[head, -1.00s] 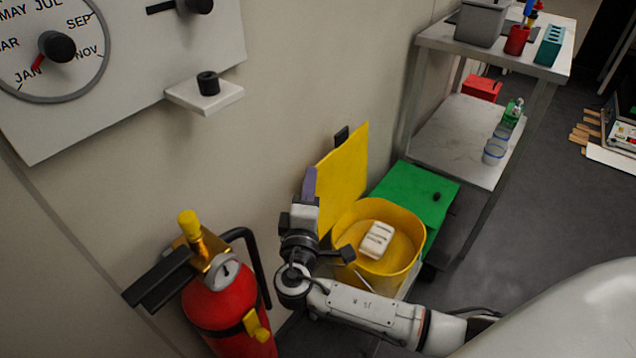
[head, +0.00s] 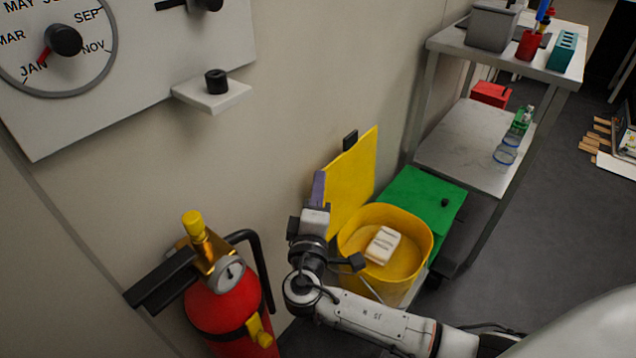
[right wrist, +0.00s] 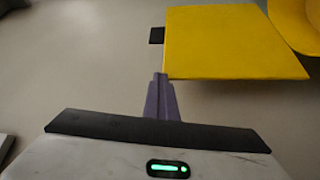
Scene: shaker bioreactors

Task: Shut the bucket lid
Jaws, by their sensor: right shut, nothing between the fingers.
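The yellow bucket (head: 412,272) stands on the floor by the wall, open at the top, with a white block (head: 382,246) inside. Its yellow lid (head: 352,184) stands upright at the wall side of the bucket, with a black tab on its upper edge. The lid also shows in the right wrist view (right wrist: 235,42), with part of the bucket (right wrist: 298,22) at the top right. My right gripper (head: 318,186) is shut and empty, its purple fingers (right wrist: 162,98) at the lid's left edge. Contact with the lid cannot be told. My left gripper is not in view.
A green-lidded bin (head: 428,200) stands right behind the bucket. A red fire extinguisher (head: 232,305) stands to the left of my right arm. A metal shelf (head: 470,140) with labware is at the right. Grey floor (head: 530,215) is open at the right.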

